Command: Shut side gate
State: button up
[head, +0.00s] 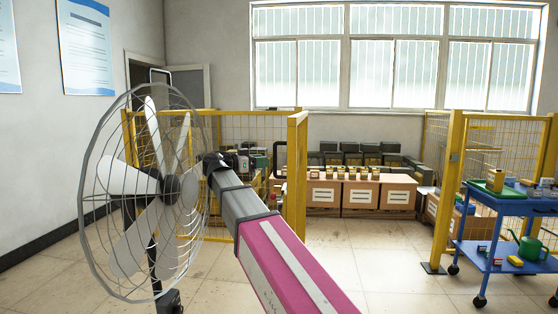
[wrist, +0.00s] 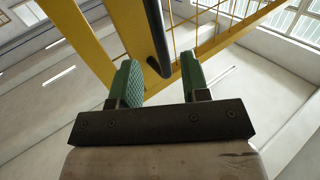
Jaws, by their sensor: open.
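The side gate (head: 297,185) is a yellow frame with wire mesh. It stands open in the head view, swung toward me, with a wide gap between it and the yellow post (head: 447,195) on the right. A black bar handle (head: 281,160) is on the gate's edge. My gripper (head: 258,161) is beside the handle, partly hidden by my wrist. In the wrist view, my gripper (wrist: 163,82) is open, with green pads on either side of the black handle (wrist: 157,38). I cannot tell whether a pad touches it. The yellow gate frame (wrist: 88,35) is close behind.
A large wire-caged fan (head: 140,190) stands close on the left, beside my arm. A blue cart (head: 505,205) with tools stands at the right. Cardboard boxes (head: 360,195) sit beyond the gap. The tiled floor in the middle is clear.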

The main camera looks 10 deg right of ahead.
jog(key=x, duration=0.7)
jog(key=shift+d, duration=0.4)
jog(key=shift+w, duration=0.1)
grip_shut()
